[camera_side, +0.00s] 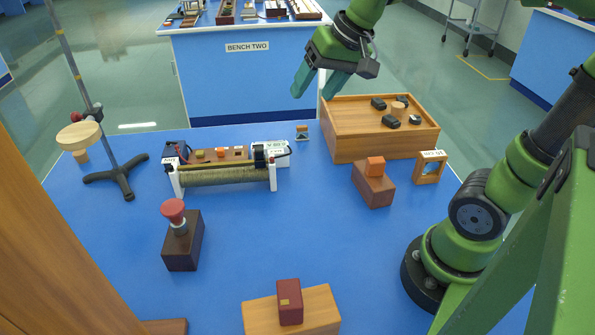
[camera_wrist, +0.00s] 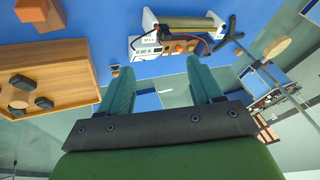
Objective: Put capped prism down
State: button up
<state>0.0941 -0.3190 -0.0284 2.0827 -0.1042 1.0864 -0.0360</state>
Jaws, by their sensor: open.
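A small clear block with a brown top (camera_side: 302,132), which looks like the capped prism, stands on the blue bench behind the coil apparatus. It also shows small in the wrist view (camera_wrist: 115,71), beside the left fingertip in the picture. I cannot make out its exact shape. My gripper (camera_side: 314,88) is open, with teal fingers apart and nothing between them. It hangs in the air near the bench's back edge, above the level of the small block. In the wrist view the open fingers (camera_wrist: 158,72) show clear space between them.
A wooden tray (camera_side: 370,143) with black pieces is at the back right. Near it are an orange-topped brown block (camera_side: 372,190) and a small labelled frame (camera_side: 429,168). The coil apparatus (camera_side: 228,175) and a ring stand (camera_side: 112,178) are left. The bench's middle is clear.

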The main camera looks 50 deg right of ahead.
jog(key=s+a+f+n+t, duration=0.1)
jog(key=s+a+f, duration=0.2)
jog(key=s, duration=0.6)
jog(key=shift+a+f+t+y, duration=0.3)
jog(key=shift+a+t+y, duration=0.1)
jog(key=shift+a, duration=0.25)
